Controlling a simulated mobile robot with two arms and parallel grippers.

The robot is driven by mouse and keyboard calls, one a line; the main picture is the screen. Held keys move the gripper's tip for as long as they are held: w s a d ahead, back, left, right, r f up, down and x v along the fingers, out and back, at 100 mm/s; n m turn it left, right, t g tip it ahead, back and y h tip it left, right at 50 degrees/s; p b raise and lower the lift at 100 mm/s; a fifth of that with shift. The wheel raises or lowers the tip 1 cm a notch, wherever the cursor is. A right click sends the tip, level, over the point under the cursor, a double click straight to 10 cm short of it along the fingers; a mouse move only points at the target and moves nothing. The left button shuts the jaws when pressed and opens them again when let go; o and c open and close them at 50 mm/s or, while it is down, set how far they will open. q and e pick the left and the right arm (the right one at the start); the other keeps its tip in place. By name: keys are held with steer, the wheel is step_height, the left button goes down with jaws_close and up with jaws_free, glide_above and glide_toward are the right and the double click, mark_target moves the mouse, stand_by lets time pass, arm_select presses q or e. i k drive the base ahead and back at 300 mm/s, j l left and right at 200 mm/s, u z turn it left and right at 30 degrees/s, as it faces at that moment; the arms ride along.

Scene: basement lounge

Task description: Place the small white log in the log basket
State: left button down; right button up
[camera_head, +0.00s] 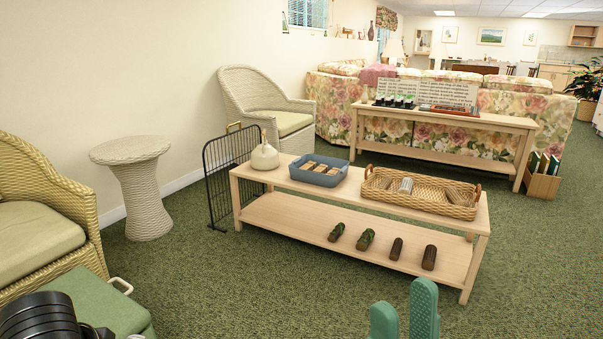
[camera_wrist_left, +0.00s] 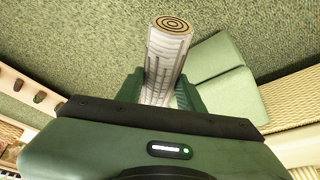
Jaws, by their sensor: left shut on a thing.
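My left gripper (camera_wrist_left: 160,90) is shut on a small white log (camera_wrist_left: 168,50) in the left wrist view. The log has grey bark marks and a ringed tan end, and it points away from the gripper over the carpet. In the head view this log is not seen. The wicker log basket (camera_head: 375,190) stands on top of the light wood bench at the centre right. A whitish log (camera_head: 405,186) and a brownish log (camera_head: 455,196) lie in it. My right gripper (camera_head: 404,312) shows at the bottom, its green fingers apart and nothing seen between them.
The bench (camera_head: 340,181) also bears a blue tray (camera_head: 318,178) of small pieces and a cream jug (camera_head: 264,156). Several dark logs lie on its lower shelf (camera_head: 310,228). A black metal screen (camera_head: 220,185) stands at its left end. Green carpet (camera_head: 260,285) is clear in front.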

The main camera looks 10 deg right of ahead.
mark_target(431, 197)
steer(key=i+l+z, duration=0.15)
steer(key=i+z, duration=0.7)
steer(key=i+j+z, duration=0.15)
steer(key=i+z, duration=0.15)
steer(key=z, duration=0.15)
steer(key=i+j+z, duration=0.25)
steer(key=z, duration=0.2)
steer(key=i+j+z, duration=0.65)
steer(key=j+z, duration=0.2)
steer(key=i+j+z, duration=0.15)
steer(key=j+z, duration=0.3)
steer(key=j, duration=0.15)
